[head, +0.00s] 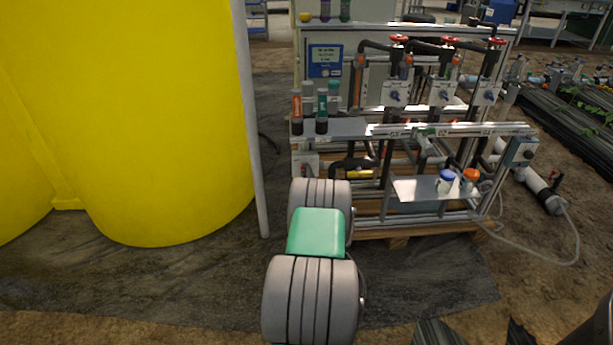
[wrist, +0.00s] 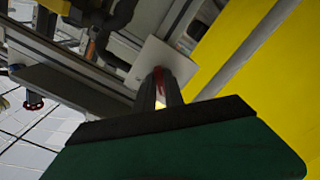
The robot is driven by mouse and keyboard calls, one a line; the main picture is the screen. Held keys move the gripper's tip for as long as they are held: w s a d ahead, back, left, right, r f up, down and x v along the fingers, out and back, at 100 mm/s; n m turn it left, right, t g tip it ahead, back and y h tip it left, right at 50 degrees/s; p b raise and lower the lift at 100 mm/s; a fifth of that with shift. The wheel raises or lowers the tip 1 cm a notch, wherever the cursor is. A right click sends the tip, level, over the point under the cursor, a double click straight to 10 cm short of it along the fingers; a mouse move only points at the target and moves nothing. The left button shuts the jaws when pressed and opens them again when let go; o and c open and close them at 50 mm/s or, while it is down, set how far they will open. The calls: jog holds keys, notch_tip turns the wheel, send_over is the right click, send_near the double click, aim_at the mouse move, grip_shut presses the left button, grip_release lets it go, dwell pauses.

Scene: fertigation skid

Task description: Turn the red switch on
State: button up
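In the wrist view a white plate or box face (wrist: 165,58) lies beyond my gripper. A small red part (wrist: 159,82), likely the red switch, shows in front of it, between or just behind my fingertips. My gripper (wrist: 160,92) has its dark fingers close together there, with a narrow gap. I cannot tell whether they touch or grip the red part. In the head view a pale box (head: 308,163) sits at the skid's left end, partly behind my arm. My gripper and the red switch are hidden in that view.
A large yellow tank (head: 140,110) stands left, with a grey upright pole (head: 252,130) beside it. The skid carries red-topped valves (head: 398,39), bottles (head: 321,112) on a rail, and a shelf (head: 412,190) with two capped jars. Dark ground mat (head: 180,280) is clear in front.

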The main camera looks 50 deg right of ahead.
grip_shut()
jog(key=shift+m, duration=0.4)
jog(key=m+b, duration=0.3)
jog(key=m, duration=1.4)
jog(key=shift+w, duration=0.1)
dwell(0.7)
jog(key=shift+o, duration=1.6)
grip_release()
jog(key=shift+o, duration=0.8)
jog(key=shift+a, duration=0.1)
